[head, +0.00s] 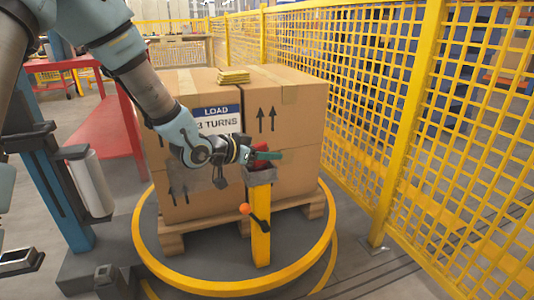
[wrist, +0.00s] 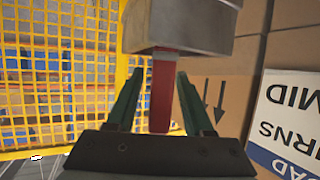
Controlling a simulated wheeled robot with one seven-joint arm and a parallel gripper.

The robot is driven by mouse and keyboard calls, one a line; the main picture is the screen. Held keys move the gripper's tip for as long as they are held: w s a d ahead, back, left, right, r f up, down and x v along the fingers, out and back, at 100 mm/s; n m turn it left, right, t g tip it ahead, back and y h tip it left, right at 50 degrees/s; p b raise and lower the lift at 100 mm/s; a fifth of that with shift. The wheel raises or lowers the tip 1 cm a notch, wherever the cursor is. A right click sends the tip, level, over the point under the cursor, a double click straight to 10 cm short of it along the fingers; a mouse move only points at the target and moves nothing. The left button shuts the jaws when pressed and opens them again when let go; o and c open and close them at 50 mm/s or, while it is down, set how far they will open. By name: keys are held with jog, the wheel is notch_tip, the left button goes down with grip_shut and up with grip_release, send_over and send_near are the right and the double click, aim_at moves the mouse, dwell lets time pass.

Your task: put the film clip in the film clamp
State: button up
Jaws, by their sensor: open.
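The film clip is a red bar (wrist: 161,92); in the wrist view one end meets the grey head of the film clamp (wrist: 180,28). How deep it sits in the clamp is hidden. My gripper (wrist: 158,108) is open, with its green fingers on either side of the clip and a visible gap to each. In the head view my gripper (head: 266,155) is at the top of the yellow clamp post (head: 260,226), with a little of the red clip (head: 262,147) showing. The post has a dark lever with an orange knob (head: 244,209).
Stacked cartons (head: 295,140) on a wooden pallet (head: 173,240) stand close behind the clamp, on a turntable with a yellow rim (head: 225,287). A yellow mesh fence (head: 400,110) runs along the right. A red table (head: 105,128) stands at the left.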

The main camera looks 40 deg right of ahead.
jog(key=p+v, duration=0.2)
jog(key=v, duration=1)
jog(key=shift+p, duration=0.3)
jog(key=shift+r, duration=0.1)
jog(key=w+a+f+n+t+y, duration=0.2)
jog(key=w+a+n+t+y, duration=0.15)
jog(key=w+a, duration=0.45)
jog(key=w+a+f+n+t+y, duration=0.15)
jog(key=w+a+n+y, duration=0.3)
jog(key=a, duration=0.85)
jog(key=s+a+n+g+y, duration=0.1)
jog(key=s+a+n, duration=0.3)
jog(key=a, duration=0.5)
jog(key=s+a+r+n+g+y, duration=0.1)
jog(key=s+a+n+y, duration=0.3)
jog(key=a, duration=0.5)
jog(key=shift+s+a+r+n+g, duration=0.25)
jog(key=shift+s+n+g, duration=0.1)
jog(key=shift+g, duration=0.45)
